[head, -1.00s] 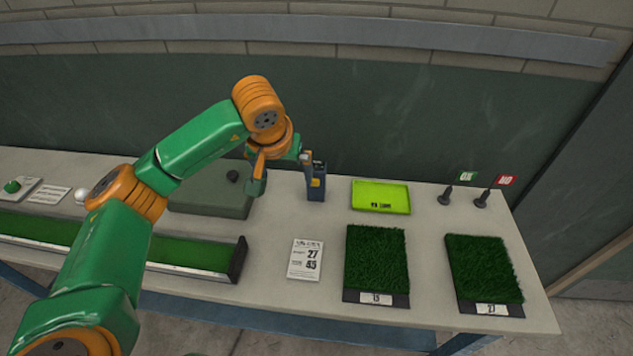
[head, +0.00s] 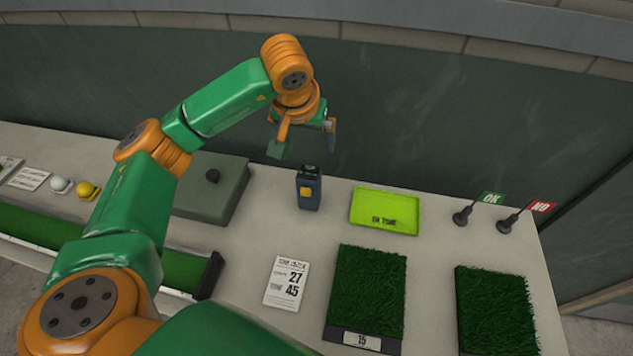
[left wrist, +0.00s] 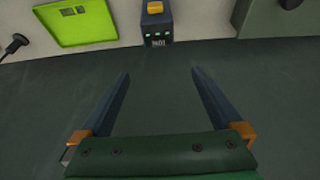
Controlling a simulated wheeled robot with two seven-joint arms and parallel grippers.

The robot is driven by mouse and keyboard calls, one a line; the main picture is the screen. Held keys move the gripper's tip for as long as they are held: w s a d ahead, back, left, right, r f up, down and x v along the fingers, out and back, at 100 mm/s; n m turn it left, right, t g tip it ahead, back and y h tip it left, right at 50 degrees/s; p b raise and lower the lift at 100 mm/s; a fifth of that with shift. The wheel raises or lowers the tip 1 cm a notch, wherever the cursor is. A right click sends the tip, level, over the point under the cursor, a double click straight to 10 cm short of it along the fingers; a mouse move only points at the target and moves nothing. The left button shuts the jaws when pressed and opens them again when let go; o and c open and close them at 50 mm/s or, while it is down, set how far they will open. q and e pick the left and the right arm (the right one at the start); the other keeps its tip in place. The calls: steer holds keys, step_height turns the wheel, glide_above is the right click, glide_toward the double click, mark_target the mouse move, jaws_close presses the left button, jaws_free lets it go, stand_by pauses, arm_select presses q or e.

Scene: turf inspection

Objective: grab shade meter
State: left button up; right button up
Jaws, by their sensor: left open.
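The shade meter looks to be the dark blue-grey handheld device (head: 309,189) with a yellow-orange button, standing upright on the table. It also shows at the top of the left wrist view (left wrist: 156,22), with a small display on its end. My left gripper (head: 305,146) is open and empty, above and behind the device, apart from it. In the left wrist view, the two fingers (left wrist: 160,80) are spread wide with only the dark wall between them. My right gripper is not in view.
A lime tray (head: 385,211) lies right of the device, a grey-green case (head: 205,200) left. Turf samples (head: 368,290) (head: 497,310) and a paper card (head: 287,283) lie in front. OK (head: 463,215) and NO (head: 508,222) markers stand at right. The wall (head: 420,120) is close behind.

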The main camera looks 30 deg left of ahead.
mark_target(307, 174)
arm_select(q)
steer(key=f+b, duration=0.1)
steer(key=s+f+b, duration=0.2)
steer(key=f, duration=0.1)
steer(key=shift+b, duration=0.4)
steer(key=b+x, duration=0.3)
steer(key=x, duration=0.1)
steer(key=shift+s+d+f+b, duration=0.15)
steer(key=shift+s+d+b, duration=0.05)
steer(key=shift+s+b, duration=0.2)
steer(key=shift+w+f, duration=0.15)
steer(key=shift+f, duration=0.05)
steer(key=shift+w+f+p, duration=0.1)
steer(key=shift+f+p, duration=0.15)
steer(key=shift+p, duration=0.1)
steer(key=p+x, duration=0.2)
steer(key=x, duration=0.3)
steer(key=shift+d+f, duration=0.1)
steer(key=shift+f, duration=0.1)
steer(key=shift+w+f, duration=0.2)
steer(key=shift+f, duration=0.05)
steer(key=shift+r, duration=0.1)
jaws_close()
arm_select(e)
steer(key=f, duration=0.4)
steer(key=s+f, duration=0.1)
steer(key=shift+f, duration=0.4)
